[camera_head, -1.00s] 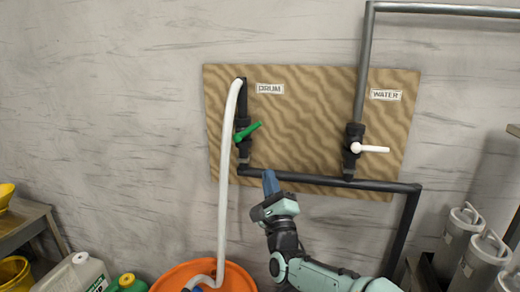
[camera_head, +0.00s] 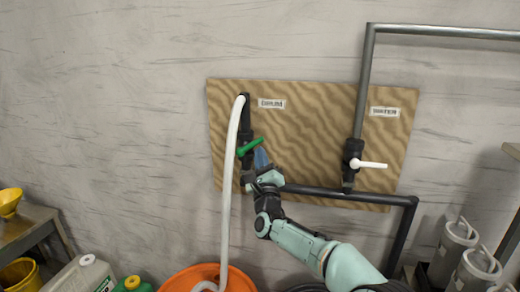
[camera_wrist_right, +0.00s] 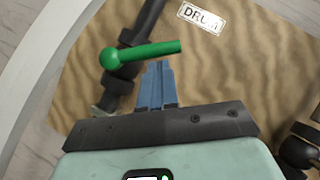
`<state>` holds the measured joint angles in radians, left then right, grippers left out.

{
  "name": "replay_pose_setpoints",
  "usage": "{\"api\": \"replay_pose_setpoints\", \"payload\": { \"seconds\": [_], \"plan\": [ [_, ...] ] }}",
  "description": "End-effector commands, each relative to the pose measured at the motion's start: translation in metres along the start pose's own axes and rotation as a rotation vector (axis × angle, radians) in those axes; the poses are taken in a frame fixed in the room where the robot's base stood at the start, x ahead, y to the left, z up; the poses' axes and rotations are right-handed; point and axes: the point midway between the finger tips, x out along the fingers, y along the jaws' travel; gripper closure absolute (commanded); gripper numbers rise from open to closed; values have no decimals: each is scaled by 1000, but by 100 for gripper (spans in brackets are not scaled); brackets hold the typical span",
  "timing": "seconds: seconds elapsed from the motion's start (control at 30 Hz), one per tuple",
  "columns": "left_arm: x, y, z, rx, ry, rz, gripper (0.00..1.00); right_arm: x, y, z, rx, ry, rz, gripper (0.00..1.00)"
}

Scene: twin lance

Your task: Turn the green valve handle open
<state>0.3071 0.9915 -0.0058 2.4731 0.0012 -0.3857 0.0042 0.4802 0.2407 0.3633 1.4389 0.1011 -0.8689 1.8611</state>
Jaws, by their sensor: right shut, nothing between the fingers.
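The green valve handle (camera_head: 250,147) sits on the dark vertical pipe under the DRUM label, at the left of the wooden board. It points to the right and slightly up, across the pipe. In the right wrist view the green handle (camera_wrist_right: 145,52) lies just beyond the fingertips. My right gripper (camera_head: 262,158) is just below and right of the handle, with its blue fingers pointing up at the board. In the right wrist view the fingers (camera_wrist_right: 157,72) are together and empty. I cannot tell whether they touch the handle. My left gripper is not in view.
The white hose (camera_head: 230,180) hangs left of the handle down to an orange bucket (camera_head: 187,275). A white-handled valve (camera_head: 368,165) is on the right pipe. A black pipe (camera_head: 330,193) runs along the board's lower edge. Jugs stand at the lower left.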

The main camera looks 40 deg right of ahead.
Motion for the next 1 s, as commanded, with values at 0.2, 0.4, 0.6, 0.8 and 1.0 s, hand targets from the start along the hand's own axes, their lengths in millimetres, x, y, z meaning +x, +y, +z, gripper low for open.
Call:
{"api": "replay_pose_setpoints", "payload": {
  "seconds": [0.2,0.4,0.6,0.8,1.0],
  "plan": [
    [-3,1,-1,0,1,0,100,3,1,3,-1,1,1,100],
    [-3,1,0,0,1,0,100,3,1,3,-1,1,1,100],
    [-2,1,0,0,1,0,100,4,-1,4,-17,0,10,100],
    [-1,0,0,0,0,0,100,5,-2,6,-50,-1,32,100],
    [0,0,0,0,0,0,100,6,-2,8,-73,-1,49,100]
  ]
}}
